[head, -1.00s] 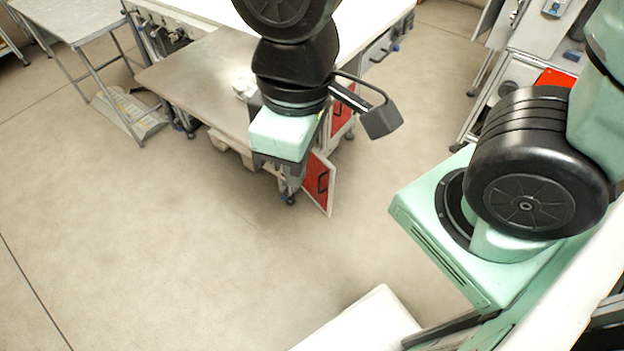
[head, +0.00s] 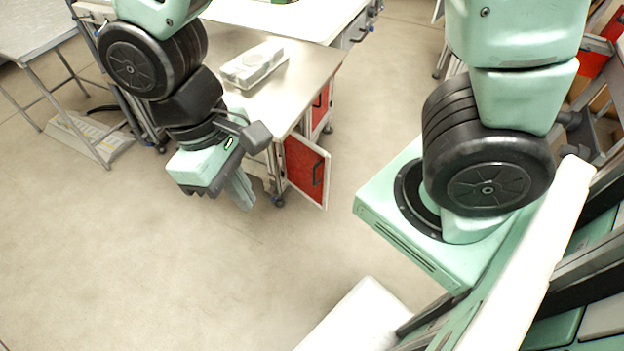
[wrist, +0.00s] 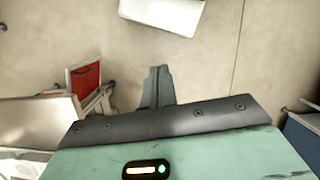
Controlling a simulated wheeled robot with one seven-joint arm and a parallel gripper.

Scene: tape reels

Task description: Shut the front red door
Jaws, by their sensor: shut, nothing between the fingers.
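The front red door (head: 305,168) stands open at the front corner of the workbench cabinet. It has a red face, a pale frame and a dark handle, and it juts out over the floor. It also shows at the left in the wrist view (wrist: 83,78). My gripper (head: 241,192) is shut and empty, pointing down left of the door in the head view, with a visible gap between them. In the wrist view the closed fingers (wrist: 158,88) are right of the door, over bare floor.
A second red door (head: 320,106) is farther back on the bench side. The metal bench top (head: 305,75) carries a pale device (head: 253,64). A metal side table (head: 35,35) stands at the left. The floor (head: 150,260) in front is clear.

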